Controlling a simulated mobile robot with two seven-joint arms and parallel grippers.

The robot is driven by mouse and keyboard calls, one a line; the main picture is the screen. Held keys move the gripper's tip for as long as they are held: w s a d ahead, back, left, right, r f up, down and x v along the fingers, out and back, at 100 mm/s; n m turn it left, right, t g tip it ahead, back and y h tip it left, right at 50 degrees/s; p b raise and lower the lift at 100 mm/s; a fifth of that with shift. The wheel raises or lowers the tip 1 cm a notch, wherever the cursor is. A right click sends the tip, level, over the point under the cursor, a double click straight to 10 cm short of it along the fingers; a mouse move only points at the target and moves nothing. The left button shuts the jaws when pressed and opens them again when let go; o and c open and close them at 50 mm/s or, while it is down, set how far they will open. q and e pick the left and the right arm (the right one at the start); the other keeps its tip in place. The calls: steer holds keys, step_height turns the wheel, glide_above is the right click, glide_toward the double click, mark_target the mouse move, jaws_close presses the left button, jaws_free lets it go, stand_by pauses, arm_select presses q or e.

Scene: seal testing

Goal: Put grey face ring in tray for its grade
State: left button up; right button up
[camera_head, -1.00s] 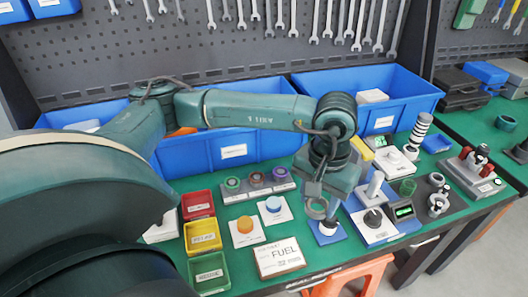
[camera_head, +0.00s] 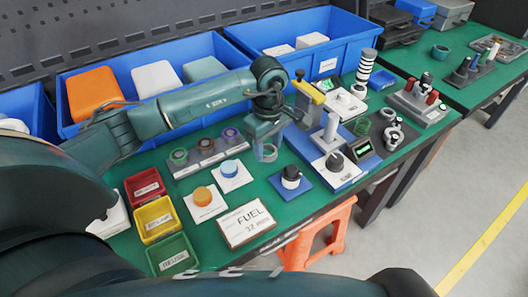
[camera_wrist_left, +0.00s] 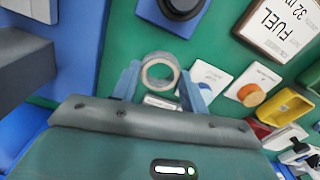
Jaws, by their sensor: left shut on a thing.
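My left gripper (camera_head: 264,148) is shut on the grey face ring (camera_head: 267,153) and holds it above the bench, behind a blue pad with a black-topped part. In the left wrist view, the ring (camera_wrist_left: 160,71) sits between the two blue-grey fingertips (camera_wrist_left: 162,88), its round opening facing the camera. Three small trays stand in a row at the left: red (camera_head: 131,200), yellow (camera_head: 140,229) and green (camera_head: 152,265). The green label appears to read REUSE; the other labels are too small to read surely. My right gripper is not in view.
Between the ring and trays stand an orange-capped part (camera_head: 203,195), a blue-capped part (camera_head: 230,168) and a rack of coloured rings (camera_head: 207,158). A FUEL card (camera_head: 246,225) lies in front. A test stand (camera_head: 330,135) and gauge (camera_head: 363,148) are right. Large blue bins (camera_head: 190,110) line the back.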

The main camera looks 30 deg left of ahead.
mark_target(268, 150)
arm_select(q)
steer(key=shift+f, duration=2.1)
steer(key=o, duration=1)
steer(key=shift+r, duration=0.1)
